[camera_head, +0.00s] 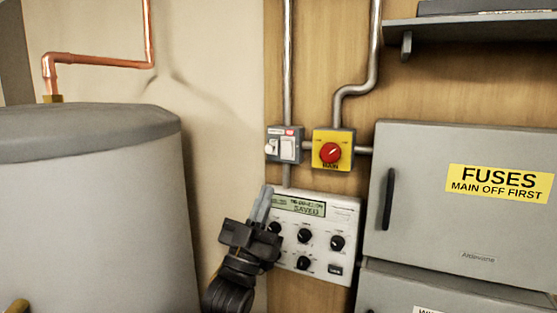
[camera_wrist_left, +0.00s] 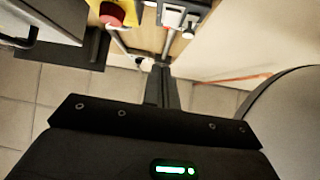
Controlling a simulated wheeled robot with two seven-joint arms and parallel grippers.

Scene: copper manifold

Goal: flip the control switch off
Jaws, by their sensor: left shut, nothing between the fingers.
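A small grey switch box (camera_head: 284,145) is mounted on the wooden board, with a white switch at its left and a white plate at its right under a red label. The switch box also shows at the top of the left wrist view (camera_wrist_left: 183,14). My left gripper (camera_head: 264,193) points up below the switch box, in front of the left edge of the white control panel (camera_head: 318,228). Its fingers (camera_wrist_left: 161,72) are together and empty, apart from the switch in the head view. I cannot read whether the switch stands on or off. My right gripper is in neither view.
A yellow box with a red rotary knob (camera_head: 331,152) sits just right of the switch box. Metal conduits (camera_head: 288,60) run above. A grey fuse cabinet (camera_head: 430,205) stands at the right, a large grey tank (camera_head: 90,210) at the left. A shelf (camera_head: 470,30) juts out at upper right.

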